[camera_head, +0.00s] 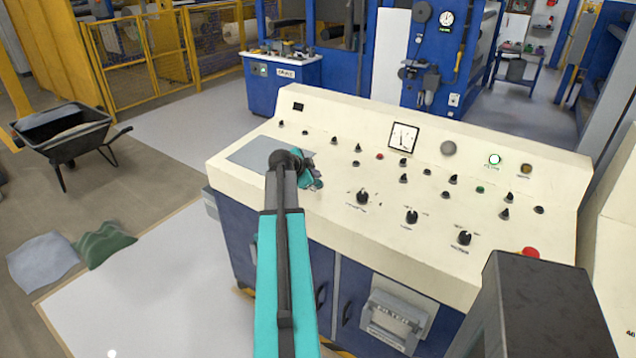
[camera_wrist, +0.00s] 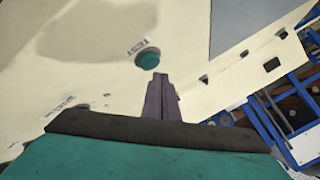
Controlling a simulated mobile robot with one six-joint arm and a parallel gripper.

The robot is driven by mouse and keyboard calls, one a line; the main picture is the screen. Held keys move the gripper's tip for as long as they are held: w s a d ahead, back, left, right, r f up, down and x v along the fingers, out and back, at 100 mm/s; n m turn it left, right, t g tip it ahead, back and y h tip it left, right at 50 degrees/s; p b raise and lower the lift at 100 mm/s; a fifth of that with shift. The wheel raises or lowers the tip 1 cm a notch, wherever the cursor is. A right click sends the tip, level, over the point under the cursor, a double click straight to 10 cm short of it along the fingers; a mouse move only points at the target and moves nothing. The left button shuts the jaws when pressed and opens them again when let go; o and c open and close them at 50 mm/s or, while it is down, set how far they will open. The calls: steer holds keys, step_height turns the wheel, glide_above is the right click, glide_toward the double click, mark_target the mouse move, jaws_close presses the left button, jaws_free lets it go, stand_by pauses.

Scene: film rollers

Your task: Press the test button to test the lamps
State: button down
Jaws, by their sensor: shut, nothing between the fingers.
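The test button (camera_wrist: 148,59) is a round teal button on the cream panel in the wrist view, with a small label beside it that appears to read TEST. My gripper (camera_wrist: 160,82) is shut and empty, its fingertips close to the button's lower edge in that view. I cannot tell whether they touch it. In the head view my gripper (camera_head: 316,184) is over the left part of the cream control desk (camera_head: 330,237), and I cannot make out the test button there. Round lamps on the sloped panel include a white one (camera_head: 494,160) and an amber one (camera_head: 526,170).
Black knobs, such as a large one (camera_head: 362,197), stand up from the desk right of my gripper. A red button (camera_head: 530,253) is near the right front. A grey plate (camera_head: 250,155) lies flat at the left. A wheelbarrow (camera_head: 62,140) stands on the floor.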

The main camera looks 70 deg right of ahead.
steer(key=shift+f+b, duration=0.9)
steer(key=shift+b, duration=0.6)
stand_by(1.3)
steer(key=shift+r, duration=0.15)
stand_by(0.3)
steer(key=shift+r, duration=0.75)
steer(key=r, duration=0.3)
steer(key=r+p, duration=0.1)
steer(key=r, duration=0.1)
steer(key=shift+w+a, duration=0.1)
steer(key=shift+a, duration=0.15)
stand_by(0.3)
stand_by(0.7)
